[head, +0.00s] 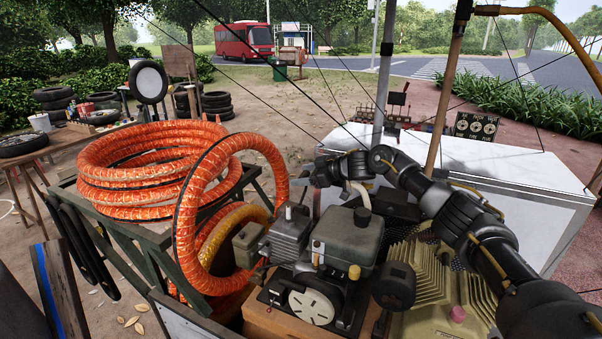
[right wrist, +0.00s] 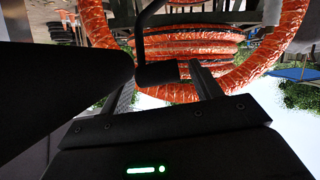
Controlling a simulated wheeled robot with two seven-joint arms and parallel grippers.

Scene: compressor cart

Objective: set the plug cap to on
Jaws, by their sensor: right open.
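The small engine (head: 330,255) with its grey tank stands on a wooden base on the cart. My right gripper (head: 306,178) is above and behind the engine, its arm reaching in from the right. In the right wrist view the right gripper (right wrist: 165,88) is open. A black curved lead with a short cylindrical end, which looks like the plug cap (right wrist: 158,73), shows between the two fingers. I cannot tell whether the fingers touch it. In the head view I cannot pick out the plug cap with certainty. My left gripper is not in view.
A coiled orange hose (head: 130,180) lies on a stand at the left, and an upright hose loop rises beside the engine. A ribbed yellowish compressor (head: 440,285) is under my right arm. A white-topped box (head: 520,175) stands behind. Thin cables cross the space above.

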